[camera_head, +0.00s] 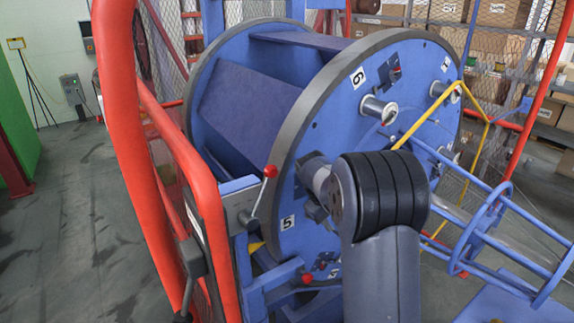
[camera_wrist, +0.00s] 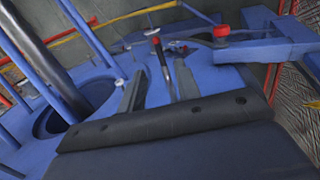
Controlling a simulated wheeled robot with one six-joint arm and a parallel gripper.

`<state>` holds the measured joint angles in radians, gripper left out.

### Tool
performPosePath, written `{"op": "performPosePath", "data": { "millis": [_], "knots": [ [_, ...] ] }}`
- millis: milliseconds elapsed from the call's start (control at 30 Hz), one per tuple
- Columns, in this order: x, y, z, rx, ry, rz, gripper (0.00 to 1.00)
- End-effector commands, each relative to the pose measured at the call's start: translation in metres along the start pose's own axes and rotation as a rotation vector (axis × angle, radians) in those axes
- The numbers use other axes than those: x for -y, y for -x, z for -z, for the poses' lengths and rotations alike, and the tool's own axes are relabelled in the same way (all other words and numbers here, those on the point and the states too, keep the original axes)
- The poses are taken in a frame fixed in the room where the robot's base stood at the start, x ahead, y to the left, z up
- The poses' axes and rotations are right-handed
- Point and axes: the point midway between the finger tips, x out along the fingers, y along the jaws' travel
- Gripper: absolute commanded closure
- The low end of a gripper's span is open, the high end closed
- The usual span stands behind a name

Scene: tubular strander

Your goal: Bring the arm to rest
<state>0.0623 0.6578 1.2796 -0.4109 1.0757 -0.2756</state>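My gripper (camera_wrist: 158,66) shows in the wrist view as two dark grey fingers set apart beyond a broad black edge. Nothing is clearly held between them. A thin lever with a red tip (camera_wrist: 156,41) appears beyond the gap; I cannot tell its exact distance. In the head view, my grey arm with black ribbed rings stands in front of the blue numbered disc (camera_head: 340,120). The dark gripper parts (camera_head: 312,170) show to the left of the rings, close to the disc face; contact is unclear and their far side is hidden.
A red-knobbed lever (camera_head: 268,172) stands on the blue frame left of the disc. Red guard tubes (camera_head: 125,140) rise at the left. Yellow strands (camera_head: 428,112) and a blue cage (camera_head: 485,235) lie to the right. The grey floor (camera_head: 75,220) at left is clear.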

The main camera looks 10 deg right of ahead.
Motion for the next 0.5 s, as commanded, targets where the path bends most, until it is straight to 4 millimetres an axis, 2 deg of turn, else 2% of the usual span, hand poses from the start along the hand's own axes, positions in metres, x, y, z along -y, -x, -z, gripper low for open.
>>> {"op": "performPosePath", "data": {
  "millis": [500],
  "knots": [
    [0.000,-0.088,-0.001,0.003,0.001,0.002,0.68]
  ]
}}
